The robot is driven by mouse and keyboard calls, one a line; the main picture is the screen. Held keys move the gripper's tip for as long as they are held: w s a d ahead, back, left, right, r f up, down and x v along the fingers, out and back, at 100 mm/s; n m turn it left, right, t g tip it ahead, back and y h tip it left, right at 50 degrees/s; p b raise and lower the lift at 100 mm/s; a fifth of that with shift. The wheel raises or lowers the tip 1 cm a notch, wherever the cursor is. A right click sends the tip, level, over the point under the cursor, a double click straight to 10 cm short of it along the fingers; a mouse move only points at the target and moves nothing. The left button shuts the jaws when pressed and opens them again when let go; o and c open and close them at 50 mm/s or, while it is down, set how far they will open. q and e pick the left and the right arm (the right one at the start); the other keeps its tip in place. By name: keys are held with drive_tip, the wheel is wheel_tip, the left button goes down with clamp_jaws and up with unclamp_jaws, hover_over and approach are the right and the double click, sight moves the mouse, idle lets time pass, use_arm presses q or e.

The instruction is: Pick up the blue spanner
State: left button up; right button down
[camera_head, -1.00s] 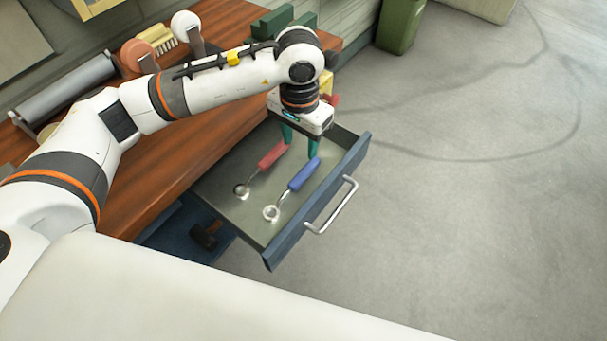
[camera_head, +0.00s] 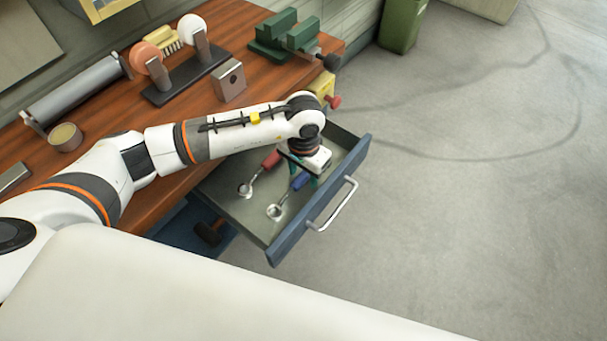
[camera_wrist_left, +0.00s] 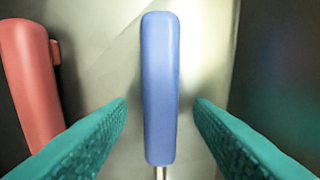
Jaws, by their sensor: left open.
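The blue spanner (camera_head: 300,182) lies in the open drawer (camera_head: 252,222), its metal ring end toward the front left and its handle partly hidden by my gripper. In the left wrist view its blue handle (camera_wrist_left: 160,90) stands upright in the picture, between the two teal fingers. My left gripper (camera_head: 305,176) is over the handle, pointing down, open, with a gap on each side of it; it also shows in the left wrist view (camera_wrist_left: 160,115). My right gripper is not in view.
A red-handled tool (camera_head: 268,162) lies beside the spanner, to the left; its handle also shows in the left wrist view (camera_wrist_left: 32,85). The drawer's blue front (camera_head: 325,200) with a metal handle (camera_head: 335,208) stands to the right. A wooden bench (camera_head: 215,100) carries a green vise (camera_head: 285,32).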

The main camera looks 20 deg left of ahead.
use_arm(q)
clamp_jaws()
